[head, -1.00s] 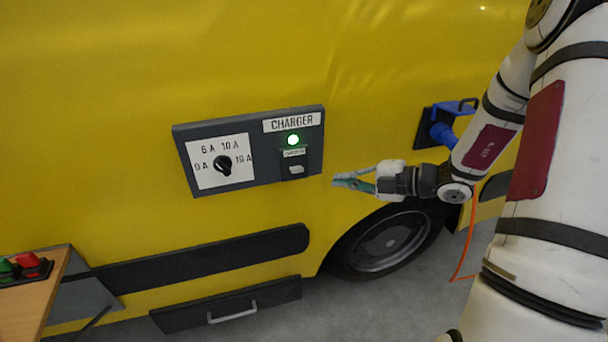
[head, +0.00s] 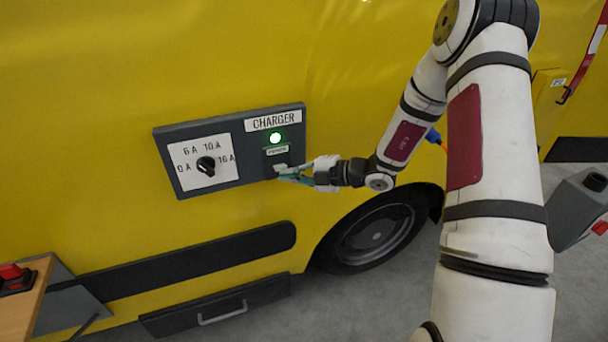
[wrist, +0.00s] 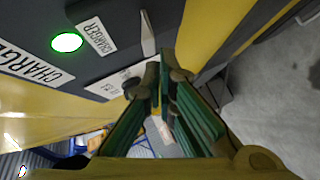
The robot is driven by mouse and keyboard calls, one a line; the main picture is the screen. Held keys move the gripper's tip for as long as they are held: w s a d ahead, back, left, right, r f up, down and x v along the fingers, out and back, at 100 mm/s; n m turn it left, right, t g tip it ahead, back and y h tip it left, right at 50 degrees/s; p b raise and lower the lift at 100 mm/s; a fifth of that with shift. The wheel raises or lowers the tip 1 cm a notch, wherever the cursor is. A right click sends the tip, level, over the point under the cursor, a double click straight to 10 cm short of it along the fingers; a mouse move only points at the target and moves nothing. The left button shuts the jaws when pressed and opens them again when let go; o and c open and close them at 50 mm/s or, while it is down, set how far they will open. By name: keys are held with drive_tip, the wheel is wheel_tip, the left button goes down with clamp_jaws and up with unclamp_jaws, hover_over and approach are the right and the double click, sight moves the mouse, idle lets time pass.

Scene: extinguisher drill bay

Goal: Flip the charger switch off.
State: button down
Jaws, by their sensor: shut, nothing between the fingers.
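The charger panel (head: 240,183) is a dark plate on the yellow van side, with a "CHARGER" label and a lit green lamp (head: 275,138). The pale charger switch (head: 281,168) sits below the lamp, at the fingertips; it also shows in the wrist view (wrist: 148,34) as a light lever standing out from the panel. My gripper (head: 284,175) is shut and empty, its green-lined fingers pointing at the panel. In the wrist view the fingertips (wrist: 158,72) are close beside the switch. I cannot tell whether they touch it.
A black rotary knob (head: 206,166) on a white amp scale is left of the switch. A wheel (head: 375,235) and a drawer with a handle (head: 222,312) are below. A wooden table (head: 28,312) with a red button stands at the lower left.

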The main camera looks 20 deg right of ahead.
sight(275, 174)
drive_tip(key=shift+w+f, duration=0.3)
drive_tip(key=shift+w, duration=0.25)
drive_tip(key=shift+w+f, duration=0.25)
drive_tip(key=shift+w, duration=0.3)
drive_tip(key=shift+w+f+b, duration=0.5)
drive_tip(key=shift+f, duration=0.1)
drive_tip(key=shift+s+r, duration=0.15)
drive_tip(key=shift+r, duration=0.15)
